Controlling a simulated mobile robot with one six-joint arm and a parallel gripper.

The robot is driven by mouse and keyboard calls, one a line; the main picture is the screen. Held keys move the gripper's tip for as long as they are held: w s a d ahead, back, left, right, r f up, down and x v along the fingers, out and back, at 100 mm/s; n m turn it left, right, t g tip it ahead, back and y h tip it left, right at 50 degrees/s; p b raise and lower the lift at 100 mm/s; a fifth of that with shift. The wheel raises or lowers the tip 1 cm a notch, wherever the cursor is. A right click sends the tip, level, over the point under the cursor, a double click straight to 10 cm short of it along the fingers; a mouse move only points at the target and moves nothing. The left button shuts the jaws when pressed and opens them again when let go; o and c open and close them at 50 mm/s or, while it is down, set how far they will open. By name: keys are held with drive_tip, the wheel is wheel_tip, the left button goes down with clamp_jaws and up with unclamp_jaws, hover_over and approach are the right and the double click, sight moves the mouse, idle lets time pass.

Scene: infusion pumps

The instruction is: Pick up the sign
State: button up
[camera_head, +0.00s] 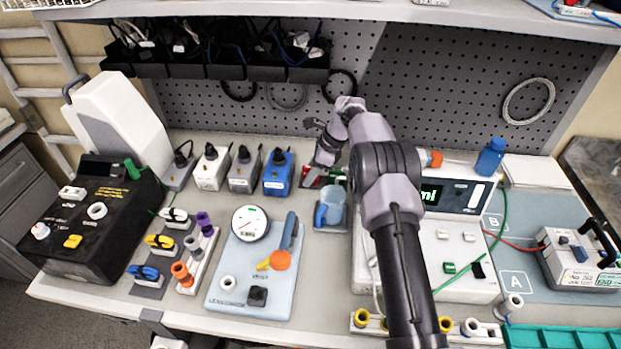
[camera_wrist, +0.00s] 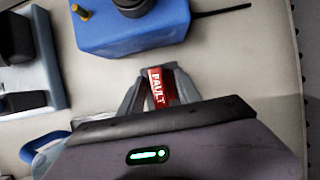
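The sign (camera_wrist: 157,86) is a small red plate with white letters reading FAULT, seen in the wrist view between my fingertips. My gripper (camera_wrist: 160,72) has its two fingers drawn in close against the sign's sides, and they look shut on it. In the head view my gripper (camera_head: 322,160) points down just right of the blue pump. A red patch (camera_head: 312,177) shows below it there, probably the sign. I cannot tell whether the sign touches the table.
The blue pump (camera_head: 278,174) is close beside my gripper, also at the top of the wrist view (camera_wrist: 130,28). A blue cup (camera_head: 330,210) stands in front. A large white device (camera_head: 455,225) is right. The pegboard (camera_head: 430,90) is behind.

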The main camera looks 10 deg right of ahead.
drive_tip(key=shift+r, duration=0.15)
clamp_jaws()
